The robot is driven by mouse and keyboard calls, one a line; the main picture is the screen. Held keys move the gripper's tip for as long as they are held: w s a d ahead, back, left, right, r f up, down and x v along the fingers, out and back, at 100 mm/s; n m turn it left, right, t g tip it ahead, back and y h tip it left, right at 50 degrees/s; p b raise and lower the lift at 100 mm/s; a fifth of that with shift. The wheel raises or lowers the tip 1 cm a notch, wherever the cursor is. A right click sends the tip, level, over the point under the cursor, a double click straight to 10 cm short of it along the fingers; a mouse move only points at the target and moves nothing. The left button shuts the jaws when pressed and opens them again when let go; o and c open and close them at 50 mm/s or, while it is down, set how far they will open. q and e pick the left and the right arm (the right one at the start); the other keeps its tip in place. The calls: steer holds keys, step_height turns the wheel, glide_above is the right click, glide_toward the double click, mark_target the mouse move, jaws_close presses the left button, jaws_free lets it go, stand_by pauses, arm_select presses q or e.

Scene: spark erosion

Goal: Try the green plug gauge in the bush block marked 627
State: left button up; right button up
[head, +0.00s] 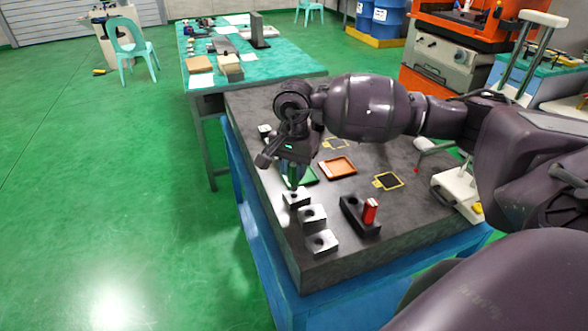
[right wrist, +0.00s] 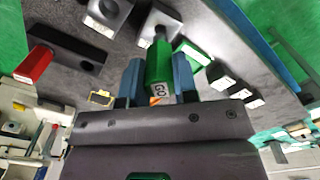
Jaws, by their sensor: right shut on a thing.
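My right gripper (head: 291,176) is shut on the green plug gauge, a green handle marked GO (right wrist: 158,68) between two blue fingers in the right wrist view. The gauge points down over the farthest of three grey bush blocks in a row (head: 297,198); that block also shows behind the gauge in the right wrist view (right wrist: 162,22). I cannot tell whether the gauge's tip is above the bore or in it. The middle block (head: 312,217) and nearest block (head: 321,243) have open bores. The number 627 is not legible on any block. My left gripper is not in view.
A black holder (head: 352,212) with a red gauge (head: 370,211) stands right of the blocks.

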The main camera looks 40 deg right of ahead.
steer(key=shift+r+p, duration=0.3)
steer(key=shift+r, duration=1.1)
